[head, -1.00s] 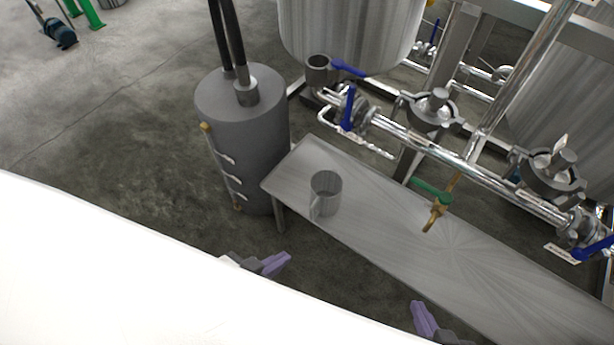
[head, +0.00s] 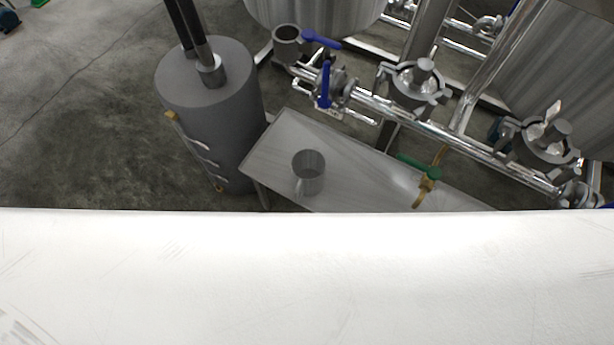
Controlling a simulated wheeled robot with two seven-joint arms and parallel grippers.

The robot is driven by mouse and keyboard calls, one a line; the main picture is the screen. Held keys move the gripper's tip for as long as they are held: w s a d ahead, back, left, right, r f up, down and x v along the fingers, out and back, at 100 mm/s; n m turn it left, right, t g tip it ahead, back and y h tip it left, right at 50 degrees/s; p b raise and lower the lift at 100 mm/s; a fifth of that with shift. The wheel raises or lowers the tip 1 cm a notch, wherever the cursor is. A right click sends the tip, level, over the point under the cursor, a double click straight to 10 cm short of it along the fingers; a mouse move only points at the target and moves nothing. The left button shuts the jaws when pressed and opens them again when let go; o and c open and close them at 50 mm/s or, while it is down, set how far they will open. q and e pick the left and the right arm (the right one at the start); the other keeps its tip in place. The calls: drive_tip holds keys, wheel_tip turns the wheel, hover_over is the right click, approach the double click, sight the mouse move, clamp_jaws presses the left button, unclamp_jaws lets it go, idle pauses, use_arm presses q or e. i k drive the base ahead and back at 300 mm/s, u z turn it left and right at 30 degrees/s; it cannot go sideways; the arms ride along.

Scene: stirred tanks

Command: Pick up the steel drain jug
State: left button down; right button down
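The steel drain jug (head: 309,175) is a grey, open-topped cup with its handle toward me. It stands upright near the left end of the steel bench (head: 275,150). Neither of my grippers shows in the head view now. A large white surface fills the lower part of the picture and hides the near part of the bench.
A grey cylindrical tank (head: 210,110) stands left of the bench. Behind the bench runs steel pipework with blue-handled valves (head: 326,85) and clamped fittings (head: 414,85). Open floor (head: 80,140) lies at left.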

sight(308, 166)
drive_tip(key=z, duration=1.8)
drive_tip(key=k, duration=1.35)
drive_tip(key=u, duration=1.9)
drive_tip(key=i, duration=0.5)
drive_tip(key=z, duration=0.05)
